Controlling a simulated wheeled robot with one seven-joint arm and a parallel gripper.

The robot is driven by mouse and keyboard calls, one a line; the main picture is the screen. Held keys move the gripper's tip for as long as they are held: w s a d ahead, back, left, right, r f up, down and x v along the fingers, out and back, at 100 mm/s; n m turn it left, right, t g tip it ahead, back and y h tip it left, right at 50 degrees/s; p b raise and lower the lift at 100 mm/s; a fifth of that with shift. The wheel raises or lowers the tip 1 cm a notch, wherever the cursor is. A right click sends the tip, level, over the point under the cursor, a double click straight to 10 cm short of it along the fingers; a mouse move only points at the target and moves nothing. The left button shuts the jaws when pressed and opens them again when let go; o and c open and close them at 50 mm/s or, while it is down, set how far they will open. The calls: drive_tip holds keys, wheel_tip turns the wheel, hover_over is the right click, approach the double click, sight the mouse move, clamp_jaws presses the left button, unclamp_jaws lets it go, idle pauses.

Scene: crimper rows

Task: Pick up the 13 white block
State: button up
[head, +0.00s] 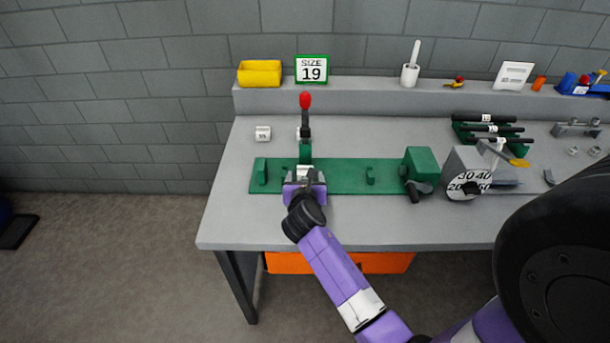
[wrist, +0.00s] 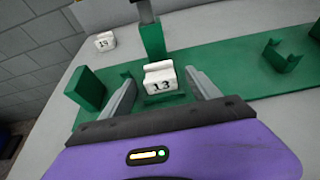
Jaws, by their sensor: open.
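The white block marked 13 (wrist: 160,78) sits on the green base plate (wrist: 235,78), in front of the green upright post. In the head view the block (head: 305,171) is partly hidden by my gripper. My gripper (head: 304,180) is open, and in the wrist view its two fingers (wrist: 163,92) stand to the left and right of the block, with gaps visible on both sides. I cannot tell whether the fingertips are level with the block.
Another white block, marked 19 (wrist: 105,41), lies on the grey table (head: 225,215) at the left. A red-knobbed lever (head: 305,101) rises behind block 13. A green vise-like block (head: 420,165) stands at the plate's right end. A sign reads SIZE 19 (head: 312,69).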

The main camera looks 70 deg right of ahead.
drive_tip(key=shift+w+d, duration=0.1)
drive_tip(key=shift+d, duration=0.1)
drive_tip(key=c, duration=1.5)
